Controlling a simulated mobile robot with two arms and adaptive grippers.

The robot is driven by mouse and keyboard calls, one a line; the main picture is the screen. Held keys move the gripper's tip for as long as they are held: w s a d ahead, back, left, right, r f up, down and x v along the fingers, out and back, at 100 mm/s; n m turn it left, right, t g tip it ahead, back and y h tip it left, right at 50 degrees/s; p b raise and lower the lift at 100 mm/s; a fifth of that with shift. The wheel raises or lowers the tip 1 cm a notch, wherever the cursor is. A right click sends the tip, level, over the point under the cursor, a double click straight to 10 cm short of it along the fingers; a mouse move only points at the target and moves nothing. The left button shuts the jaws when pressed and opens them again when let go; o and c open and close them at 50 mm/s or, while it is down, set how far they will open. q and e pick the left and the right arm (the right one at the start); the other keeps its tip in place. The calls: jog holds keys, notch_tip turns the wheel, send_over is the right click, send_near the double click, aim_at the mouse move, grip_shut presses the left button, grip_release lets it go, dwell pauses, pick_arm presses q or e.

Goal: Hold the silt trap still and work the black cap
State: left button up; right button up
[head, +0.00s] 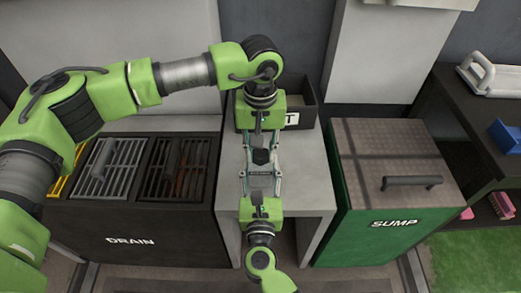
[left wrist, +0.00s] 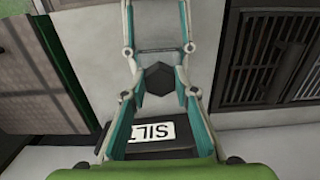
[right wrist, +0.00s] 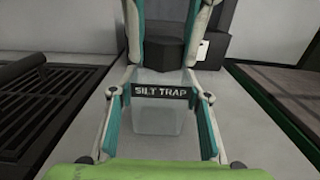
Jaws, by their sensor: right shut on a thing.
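The silt trap (right wrist: 157,115) is a clear vessel with a dark label reading SILT TRAP, standing on the grey bench. My right gripper (right wrist: 160,76) is shut on its body from the near side, one finger on each side. The black cap (left wrist: 158,80) is a dark hexagonal piece; it also shows in the head view (head: 261,157). My left gripper (head: 261,150) reaches in from the far side, its fingers on either side of the cap. They look slightly apart from it, so this gripper appears open. The fingers hide parts of the cap's sides.
A dark bin (head: 302,117) with a partly hidden label stands behind on the bench. A black DRAIN unit (head: 130,238) with grates is at left. A green SUMP box (head: 385,235) with a handled lid is at right. A dark shelf (head: 450,105) stands far right.

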pick_arm(q)
jog(key=m, duration=0.4)
jog(key=shift+a+m, duration=0.1)
jog(key=shift+m, duration=0.3)
jog(key=o, duration=1.3)
jog(key=shift+o, duration=0.2)
notch_tip(320, 180, up, 12)
pick_arm(e)
jog(key=o, duration=1.7)
